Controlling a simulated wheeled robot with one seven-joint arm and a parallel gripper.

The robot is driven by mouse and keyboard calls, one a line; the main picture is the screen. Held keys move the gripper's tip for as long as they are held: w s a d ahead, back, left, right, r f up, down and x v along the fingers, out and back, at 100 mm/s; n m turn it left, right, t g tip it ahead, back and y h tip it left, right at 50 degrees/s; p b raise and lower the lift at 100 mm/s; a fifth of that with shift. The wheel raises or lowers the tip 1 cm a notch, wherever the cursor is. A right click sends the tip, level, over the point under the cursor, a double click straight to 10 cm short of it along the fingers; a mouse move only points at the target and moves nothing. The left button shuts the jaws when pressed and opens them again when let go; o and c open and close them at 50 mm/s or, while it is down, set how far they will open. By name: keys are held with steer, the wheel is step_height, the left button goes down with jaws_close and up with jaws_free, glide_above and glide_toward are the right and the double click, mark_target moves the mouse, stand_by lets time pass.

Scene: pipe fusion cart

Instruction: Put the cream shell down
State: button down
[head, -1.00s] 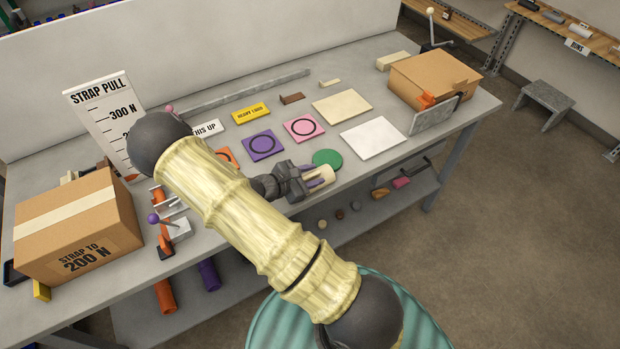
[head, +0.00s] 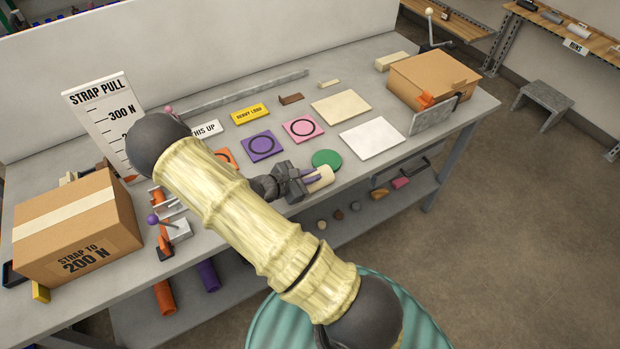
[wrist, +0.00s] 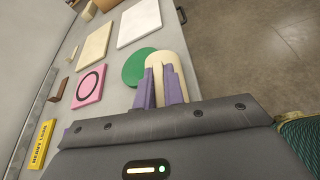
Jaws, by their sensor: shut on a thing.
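The cream shell (head: 321,179) is a pale, rounded piece at the front edge of the bench. My gripper (head: 309,178) is shut on it, with the purple fingers on the shell. In the wrist view the shell (wrist: 166,62) shows between and beyond the fingers (wrist: 160,86), and its near part is hidden by them. A green disc (head: 326,159) lies on the bench just behind the shell; in the wrist view the disc (wrist: 137,68) is left of the shell and partly overlapped by it. I cannot tell whether the shell touches the bench.
White (head: 371,138) and cream (head: 341,107) plates lie beyond the disc. Pink (head: 302,129) and purple (head: 263,146) ringed squares lie to the left. A strapped box (head: 77,232) stands at the left. Bare bench shows right of the disc.

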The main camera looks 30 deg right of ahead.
mark_target(311, 174)
steer(key=shift+r, duration=0.15)
step_height(311, 174, up, 10)
steer(key=shift+f+b, duration=0.15)
steer(key=shift+b, duration=0.45)
stand_by(0.4)
